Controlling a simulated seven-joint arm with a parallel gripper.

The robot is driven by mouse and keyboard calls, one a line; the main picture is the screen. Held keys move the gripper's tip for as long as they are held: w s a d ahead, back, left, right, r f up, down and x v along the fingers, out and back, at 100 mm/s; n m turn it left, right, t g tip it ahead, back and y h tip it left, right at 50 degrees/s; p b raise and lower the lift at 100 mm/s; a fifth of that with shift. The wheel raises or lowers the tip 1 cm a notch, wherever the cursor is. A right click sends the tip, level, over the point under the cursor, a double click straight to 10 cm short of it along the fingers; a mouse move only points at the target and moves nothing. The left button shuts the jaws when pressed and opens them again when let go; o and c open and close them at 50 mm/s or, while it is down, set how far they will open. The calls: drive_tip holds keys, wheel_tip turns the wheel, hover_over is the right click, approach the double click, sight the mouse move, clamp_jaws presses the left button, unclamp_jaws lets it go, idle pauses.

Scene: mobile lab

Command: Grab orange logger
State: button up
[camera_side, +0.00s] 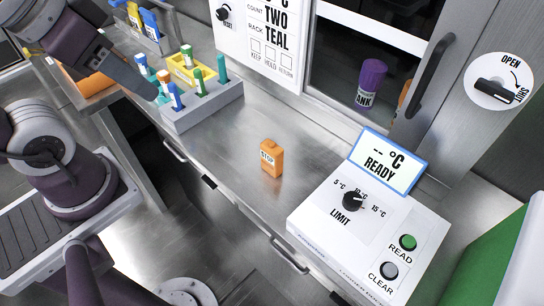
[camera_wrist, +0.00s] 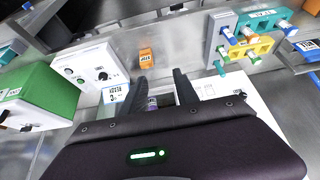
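The orange logger (camera_side: 271,160), a small upright orange block with a label reading STOP, stands alone on the steel counter in the side view. It also shows in the wrist view (camera_wrist: 146,57), above the fingertips and a little left of centre. My gripper (camera_wrist: 160,84) is seen in the wrist view with its two dark fingers apart and nothing held between them. The logger is beyond the fingertips and not touched. I cannot make out the fingers in the side view.
A white reader box (camera_side: 355,235) with a READY screen stands right of the logger. A grey rack (camera_side: 208,108) with coloured tubes stands to its left. Behind are a wall sign (camera_side: 272,45) and a cabinet with a purple bottle (camera_side: 371,80). Counter around the logger is clear.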

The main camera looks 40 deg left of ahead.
sight(269, 144)
drive_tip(key=o, duration=0.4)
drive_tip(key=shift+c, duration=0.2)
drive_tip(key=w+d+f+n+g+h, duration=0.3)
drive_tip(key=w+f+n+g+h, duration=0.4)
drive_tip(key=w, duration=0.5)
drive_tip(key=w+f+n+h, duration=0.2)
drive_tip(key=w+f+n, duration=0.1)
drive_tip(key=f, duration=0.2)
drive_tip(key=w+a+f+n+t+h, duration=0.1)
drive_tip(key=w+f+n+h, duration=0.1)
drive_tip(key=f+n, duration=0.2)
drive_tip(key=w+a+f+n+h, duration=0.1)
drive_tip(key=w+f+n+h, duration=0.1)
drive_tip(key=f, duration=0.6)
drive_tip(key=shift+w+a+n+h, duration=0.1)
drive_tip(key=shift+w+n+h, duration=0.2)
drive_tip(key=shift+w+n, duration=0.65)
drive_tip(key=x, duration=0.7)
drive_tip(key=shift+w+a+f, duration=0.1)
drive_tip(key=shift+c, duration=0.2)
